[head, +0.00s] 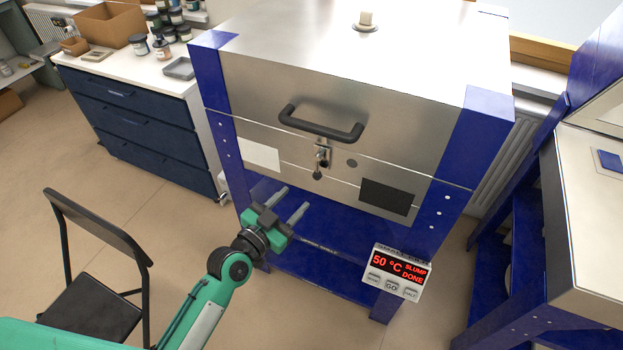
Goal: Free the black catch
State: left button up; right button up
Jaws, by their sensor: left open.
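The kiln (270,85) is a steel box with blue corner posts, and its lid is down. A catch (321,157) sits at the front, on the seam below the lid's black bar handle (322,131). It has a metal body and a small black knob (317,174) hanging at its lower end. My left gripper (296,197) is open and empty, with two grey fingers pointing up and right toward the kiln front. It is below and left of the catch, apart from it. My right gripper is out of view.
A controller (397,273) at the kiln's lower right reads 50 °C, SLUMP DONE. A black chair (95,270) stands at lower left. A blue drawer cabinet (140,130) stands left of the kiln, and a blue-framed bench (590,210) stands at right.

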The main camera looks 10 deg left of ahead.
pick_arm(q)
jog(key=x, duration=0.8)
jog(key=shift+w+p, duration=0.2)
jog(key=shift+p, duration=0.25)
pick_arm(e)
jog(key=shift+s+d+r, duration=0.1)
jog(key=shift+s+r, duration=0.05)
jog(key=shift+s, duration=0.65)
pick_arm(q)
jog(key=shift+d, duration=0.1)
grip_shut()
